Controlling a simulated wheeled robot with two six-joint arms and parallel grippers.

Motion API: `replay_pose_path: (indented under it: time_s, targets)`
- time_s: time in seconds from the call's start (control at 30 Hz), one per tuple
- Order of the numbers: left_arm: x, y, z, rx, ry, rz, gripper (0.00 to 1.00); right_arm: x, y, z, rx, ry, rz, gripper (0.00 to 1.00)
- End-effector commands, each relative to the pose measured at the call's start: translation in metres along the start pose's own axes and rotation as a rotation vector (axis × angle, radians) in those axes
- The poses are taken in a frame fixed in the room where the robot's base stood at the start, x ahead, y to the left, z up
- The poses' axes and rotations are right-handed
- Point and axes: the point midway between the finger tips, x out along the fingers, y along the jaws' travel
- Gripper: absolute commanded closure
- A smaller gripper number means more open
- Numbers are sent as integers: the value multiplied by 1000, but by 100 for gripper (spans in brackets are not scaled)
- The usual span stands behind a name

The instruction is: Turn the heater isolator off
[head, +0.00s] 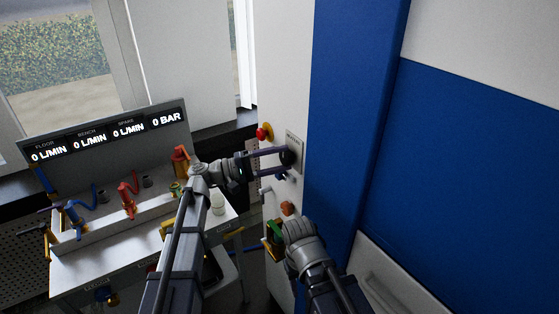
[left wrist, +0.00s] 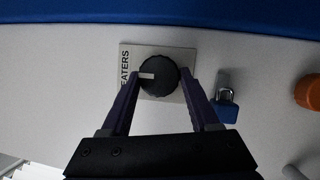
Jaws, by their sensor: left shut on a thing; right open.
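The heater isolator is a round black knob (left wrist: 160,76) with a white pointer mark, on a pale plate (left wrist: 186,55) lettered "EATERS" in the left wrist view. The pointer mark points left in that view, toward the lettering. In the head view the knob (head: 287,157) is on the white panel. My left gripper (left wrist: 160,84) has its two fingers on either side of the knob and is shut on it. My right gripper (head: 275,240) is lower in the head view, open, near the panel's lower part; its fingertips are partly hidden by the arm.
A blue padlock (left wrist: 225,105) hangs right of the plate in the left wrist view, with an orange knob (left wrist: 308,92) beyond. A red emergency button (head: 263,133) sits above-left in the head view. A bench (head: 110,270) with valves and flow displays stands left.

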Motion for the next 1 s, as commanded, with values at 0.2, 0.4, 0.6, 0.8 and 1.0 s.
replay_pose_path:
  time_s: [0.2,0.4,0.6,0.8,1.0]
  targets:
    - [0,-1,0,-2,0,-2,94,0,0,0,0,0,0,50]
    - [0,0,0,-2,0,-2,23,0,0,0,0,0,0,50]
    - [0,0,0,-1,0,-1,9,0,0,0,0,0,0,50]
    - [-2,0,0,-1,1,0,9,0,0,0,0,0,0,50]
    - [-29,-1,-1,0,3,0,9,5,0,0,0,0,0,50]
